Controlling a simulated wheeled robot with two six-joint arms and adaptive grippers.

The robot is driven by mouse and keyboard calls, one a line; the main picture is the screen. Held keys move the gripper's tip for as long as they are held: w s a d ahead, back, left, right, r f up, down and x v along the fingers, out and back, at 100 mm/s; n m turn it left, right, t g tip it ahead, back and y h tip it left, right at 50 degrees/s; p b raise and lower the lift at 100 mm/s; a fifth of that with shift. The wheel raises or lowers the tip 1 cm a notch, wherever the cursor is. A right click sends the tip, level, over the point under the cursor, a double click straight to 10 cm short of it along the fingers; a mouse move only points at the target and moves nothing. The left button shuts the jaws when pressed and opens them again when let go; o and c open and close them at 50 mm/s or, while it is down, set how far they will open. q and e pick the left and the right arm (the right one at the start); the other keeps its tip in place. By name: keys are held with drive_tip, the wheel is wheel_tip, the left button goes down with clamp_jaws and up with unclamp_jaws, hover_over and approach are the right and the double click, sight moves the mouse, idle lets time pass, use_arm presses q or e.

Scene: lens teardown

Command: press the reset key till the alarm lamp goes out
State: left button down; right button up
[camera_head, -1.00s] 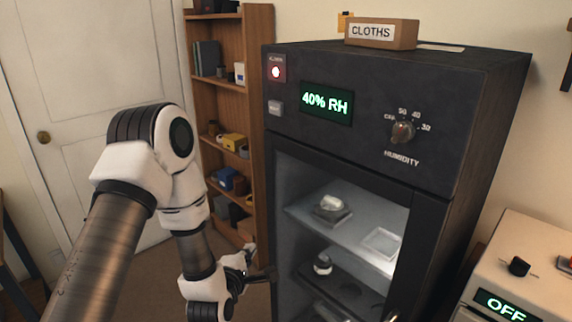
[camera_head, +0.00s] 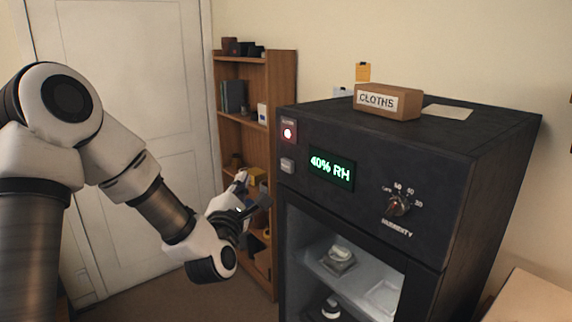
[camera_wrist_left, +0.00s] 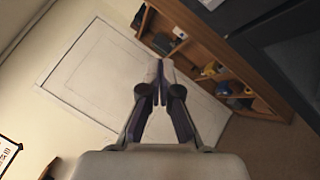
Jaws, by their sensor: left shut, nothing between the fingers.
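The alarm lamp (camera_head: 288,131) glows white in a red surround at the upper left of the dark cabinet's front. The grey reset key (camera_head: 287,165) sits just below it, with nothing touching it. My left gripper (camera_head: 266,199) is shut and empty. In the head view it is left of the cabinet, a little below and left of the key. In the left wrist view the shut fingers (camera_wrist_left: 159,72) point toward the door and shelf, and neither the key nor the lamp shows. My right gripper is not in view.
The dark cabinet (camera_head: 440,150) has a green "40% RH" display (camera_head: 331,168) and a humidity knob (camera_head: 398,205). A box marked CLOTHS (camera_head: 388,101) stands on top. A wooden shelf (camera_head: 285,80) stands behind, left of the cabinet. A white door (camera_head: 130,100) is further left.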

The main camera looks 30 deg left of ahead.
sight(287, 165)
use_arm(q)
drive_tip(key=w+d, duration=0.3)
drive_tip(key=w, duration=0.5)
drive_tip(key=shift+d, duration=0.15)
drive_tip(key=shift+w, duration=0.1)
idle(1.3)
drive_tip(key=shift+w+d, duration=0.2)
drive_tip(key=shift+w, duration=0.15)
